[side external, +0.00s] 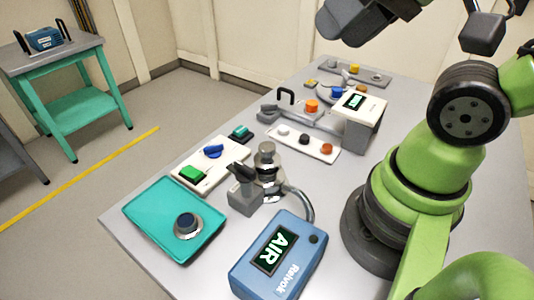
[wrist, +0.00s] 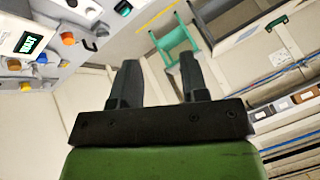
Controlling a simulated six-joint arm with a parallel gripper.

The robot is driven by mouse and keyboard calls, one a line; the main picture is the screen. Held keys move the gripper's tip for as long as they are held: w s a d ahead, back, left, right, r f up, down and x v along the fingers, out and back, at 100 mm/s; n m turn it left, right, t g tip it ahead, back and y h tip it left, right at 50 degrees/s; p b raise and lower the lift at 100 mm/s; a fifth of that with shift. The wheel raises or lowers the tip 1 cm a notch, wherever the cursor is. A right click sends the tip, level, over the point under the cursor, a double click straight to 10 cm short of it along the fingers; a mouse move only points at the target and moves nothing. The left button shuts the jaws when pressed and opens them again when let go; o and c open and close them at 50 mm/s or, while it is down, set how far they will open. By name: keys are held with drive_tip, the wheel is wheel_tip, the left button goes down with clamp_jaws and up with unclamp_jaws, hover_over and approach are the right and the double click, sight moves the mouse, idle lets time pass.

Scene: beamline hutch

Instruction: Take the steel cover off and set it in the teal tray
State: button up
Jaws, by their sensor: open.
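The teal tray (side external: 150,215) lies at the near left of the grey bench in the side external view. A round steel piece with a dark blue knob (side external: 187,225) sits inside the tray, toward its right side; it looks like the steel cover, but I cannot be sure. Right of the tray stands a steel cylindrical fitting (side external: 267,165) with a grey clamp-like block (side external: 244,193) and a hose beside it. My gripper (wrist: 158,65) is open and empty in the wrist view, well away from the tray.
A blue box reading AIR (side external: 280,262) stands right of the tray. Behind are a panel with green and blue controls (side external: 210,165), a white panel with several knobs (side external: 304,142) and a white display box (side external: 358,118). A teal-legged side table (side external: 62,65) stands apart.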

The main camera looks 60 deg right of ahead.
drive_tip(key=o, duration=0.3)
drive_tip(key=n+g+h, duration=0.1)
drive_tip(key=g+h, duration=0.1)
drive_tip(key=g, duration=0.5)
hover_over(267, 146)
wheel_tip(267, 146, down, 12)
wheel_tip(267, 146, down, 5)
drive_tip(key=shift+r, duration=0.15)
drive_tip(key=shift+f, duration=3.1)
